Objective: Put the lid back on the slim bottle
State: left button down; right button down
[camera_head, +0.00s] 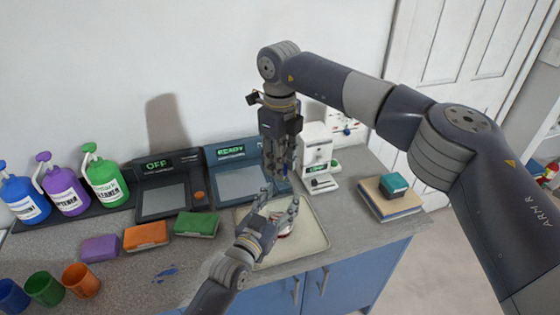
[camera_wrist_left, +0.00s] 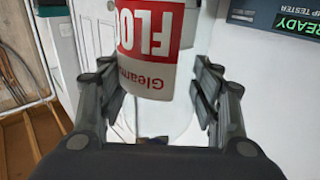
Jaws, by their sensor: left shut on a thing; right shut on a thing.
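The slim bottle, with a red and white label, fills the upper middle of the left wrist view (camera_wrist_left: 150,45). In the head view only a small white and red part of it (camera_head: 285,231) shows behind my left gripper (camera_head: 279,205). My left gripper is shut on the bottle, above the pale tray (camera_head: 312,243). My right gripper (camera_head: 277,172) points down just above and behind my left gripper. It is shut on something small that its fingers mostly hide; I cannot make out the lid. Whether the bottle's top touches anything is hidden.
Blue, purple and green pump bottles (camera_head: 106,182) stand at the left. Sponges (camera_head: 146,235) and cups (camera_head: 81,280) are in front of them. Two testers (camera_head: 163,200) and a white machine (camera_head: 317,150) stand behind the tray.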

jog(key=shift+m, duration=0.9)
jog(key=c, duration=1.2)
grip_release()
notch_tip(320, 180, up, 12)
pick_arm(q)
jog(key=shift+c, duration=2.3)
grip_release()
jog(key=shift+s, duration=0.15)
